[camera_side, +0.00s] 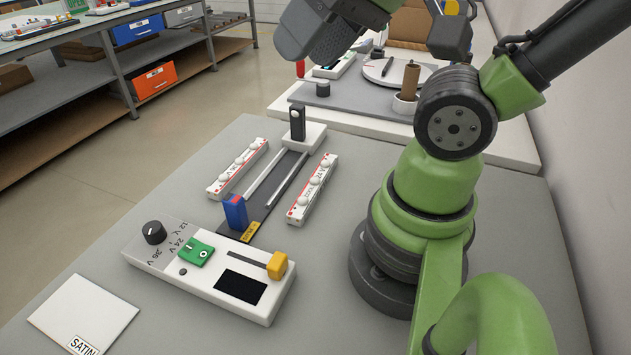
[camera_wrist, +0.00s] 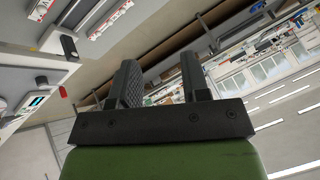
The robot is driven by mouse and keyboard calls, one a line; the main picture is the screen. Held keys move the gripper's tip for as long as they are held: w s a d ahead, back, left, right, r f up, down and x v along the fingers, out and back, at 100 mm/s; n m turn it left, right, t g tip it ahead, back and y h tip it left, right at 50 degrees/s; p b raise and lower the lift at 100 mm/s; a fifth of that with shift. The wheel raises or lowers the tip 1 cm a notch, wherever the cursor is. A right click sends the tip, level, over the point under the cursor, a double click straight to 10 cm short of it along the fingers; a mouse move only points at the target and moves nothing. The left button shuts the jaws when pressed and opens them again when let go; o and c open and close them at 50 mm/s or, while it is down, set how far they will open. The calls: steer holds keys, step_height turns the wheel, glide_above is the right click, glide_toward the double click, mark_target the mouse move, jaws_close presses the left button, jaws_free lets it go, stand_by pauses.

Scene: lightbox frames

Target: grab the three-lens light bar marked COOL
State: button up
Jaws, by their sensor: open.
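Two white three-lens light bars with red markings lie on the grey table, one on each side of a dark rail. The left bar (camera_side: 237,167) and right bar (camera_side: 312,189) each carry small lettering that I cannot read surely, so I cannot tell which says COOL. A white bar with red markings (camera_wrist: 110,18) also shows at the upper left of the wrist view. My gripper (camera_wrist: 160,78) is open and empty, its two dark fingers apart. It is high, away from both bars; in the side view its fingers are not clearly seen.
Between the bars, the rail (camera_side: 277,190) has a dark upright post (camera_side: 297,123) at its far end and a blue block (camera_side: 236,212) at its near end. A white control box (camera_side: 210,268) stands in front. A SATIN card (camera_side: 82,315) lies front left.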

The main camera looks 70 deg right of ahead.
stand_by(0.3)
steer(key=o, duration=0.4)
steer(key=shift+c, duration=0.2)
steer(key=m+g+h, duration=0.2)
steer(key=m+g, duration=0.5)
steer(key=m, duration=0.7)
glide_above(315, 178)
step_height(315, 178, down, 24)
steer(key=shift+r, duration=0.1)
steer(key=shift+f, duration=3.3)
